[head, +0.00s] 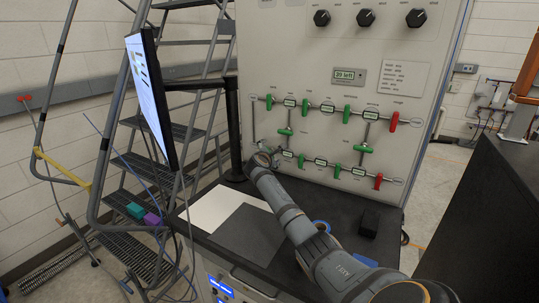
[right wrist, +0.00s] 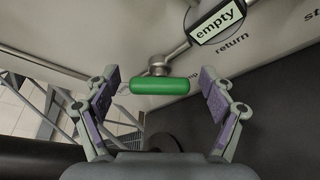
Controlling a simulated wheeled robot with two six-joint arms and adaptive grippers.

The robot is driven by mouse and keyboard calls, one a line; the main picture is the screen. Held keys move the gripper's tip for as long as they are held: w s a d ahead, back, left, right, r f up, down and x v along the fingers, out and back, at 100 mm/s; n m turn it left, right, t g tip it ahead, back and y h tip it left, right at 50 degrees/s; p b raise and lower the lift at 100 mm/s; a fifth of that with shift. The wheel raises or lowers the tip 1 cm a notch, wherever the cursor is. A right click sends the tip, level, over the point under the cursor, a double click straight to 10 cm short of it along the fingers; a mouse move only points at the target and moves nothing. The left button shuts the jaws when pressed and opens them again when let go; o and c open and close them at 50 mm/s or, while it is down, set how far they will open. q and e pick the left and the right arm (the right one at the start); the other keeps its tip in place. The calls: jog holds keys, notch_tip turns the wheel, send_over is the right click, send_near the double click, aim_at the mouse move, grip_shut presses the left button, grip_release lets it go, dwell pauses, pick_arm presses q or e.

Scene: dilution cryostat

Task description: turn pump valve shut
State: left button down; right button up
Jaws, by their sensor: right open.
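A green valve handle (right wrist: 160,88) shows in the right wrist view on a grey pipe fitting, with a partly covered label ending in "mp" beside it. The handle lies level across that picture, between the two fingers of my right gripper (right wrist: 162,100) and beyond their tips; I see no contact. The right gripper (head: 262,158) is open and empty. In the head view it is at the lower left of the valve panel (head: 330,75), and it hides this handle there. My left gripper is not in view.
Other green handles, such as one on the lower pipe (head: 300,160), and a red handle (head: 378,181) sit to the right. A sign (right wrist: 217,20) reads "empty" above the word "return". A black bench top (head: 335,205) lies below; a monitor (head: 151,95) stands at left.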

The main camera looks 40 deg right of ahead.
jog(key=v, duration=0.7)
jog(key=shift+a, duration=0.2)
